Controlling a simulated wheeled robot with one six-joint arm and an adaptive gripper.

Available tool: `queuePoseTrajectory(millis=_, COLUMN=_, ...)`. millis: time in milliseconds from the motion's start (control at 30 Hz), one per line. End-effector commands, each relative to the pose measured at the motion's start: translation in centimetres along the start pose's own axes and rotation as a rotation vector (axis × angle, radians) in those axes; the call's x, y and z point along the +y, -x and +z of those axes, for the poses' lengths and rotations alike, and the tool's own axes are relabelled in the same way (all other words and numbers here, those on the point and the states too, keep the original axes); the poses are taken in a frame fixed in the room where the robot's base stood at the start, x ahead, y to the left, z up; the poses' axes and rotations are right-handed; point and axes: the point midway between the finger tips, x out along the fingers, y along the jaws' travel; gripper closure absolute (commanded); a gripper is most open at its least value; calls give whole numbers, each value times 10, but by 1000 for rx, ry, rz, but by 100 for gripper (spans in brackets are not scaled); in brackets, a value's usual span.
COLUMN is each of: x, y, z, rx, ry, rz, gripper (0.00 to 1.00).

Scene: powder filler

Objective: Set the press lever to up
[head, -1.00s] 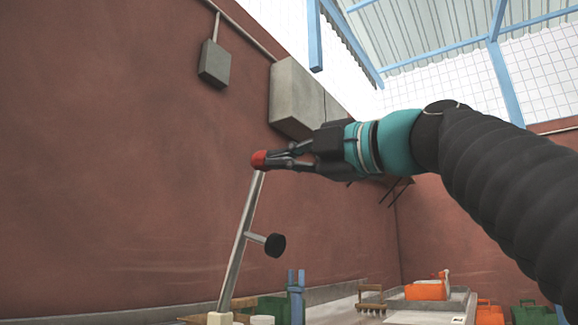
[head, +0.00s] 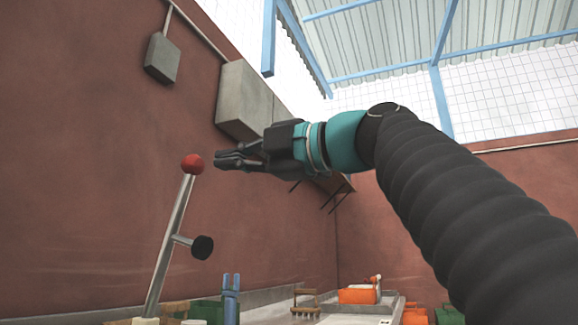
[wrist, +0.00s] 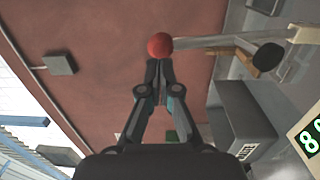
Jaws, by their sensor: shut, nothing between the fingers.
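The press lever (head: 170,240) is a metal rod with a red ball knob (head: 192,164) on top and a black side knob (head: 202,247). It stands up with a slight lean to the right in the head view. My gripper (head: 218,160) is shut and empty, just right of the red ball with a small gap. In the wrist view the red ball (wrist: 159,45) appears just beyond the closed fingertips (wrist: 158,62), and the rod runs off to the right.
A grey box (head: 245,100) and a smaller box (head: 162,58) are on the red wall. Below are a green bin (head: 207,311), a wooden rake-like tool (head: 305,303) and an orange container (head: 357,295). A green digital display (wrist: 310,142) shows in the wrist view. Open air surrounds the gripper.

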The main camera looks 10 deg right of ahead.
Motion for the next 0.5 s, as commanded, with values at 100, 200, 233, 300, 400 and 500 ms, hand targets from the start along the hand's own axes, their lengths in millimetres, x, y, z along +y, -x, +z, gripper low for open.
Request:
queuePoseTrajectory(millis=100, x=-2, y=16, z=0, rx=0, ry=1, rz=1, gripper=100)
queuePoseTrajectory(millis=200, x=-2, y=29, z=1, rx=-2, ry=1, rz=1, gripper=100)
queuePoseTrajectory(millis=233, x=-2, y=33, z=1, rx=-3, ry=2, rz=0, gripper=100)
queuePoseTrajectory(millis=300, x=-2, y=41, z=2, rx=-4, ry=1, rz=1, gripper=100)
queuePoseTrajectory(millis=400, x=-2, y=53, z=2, rx=-6, ry=1, rz=1, gripper=100)
queuePoseTrajectory(millis=500, x=-2, y=64, z=2, rx=-6, ry=1, rz=1, gripper=100)
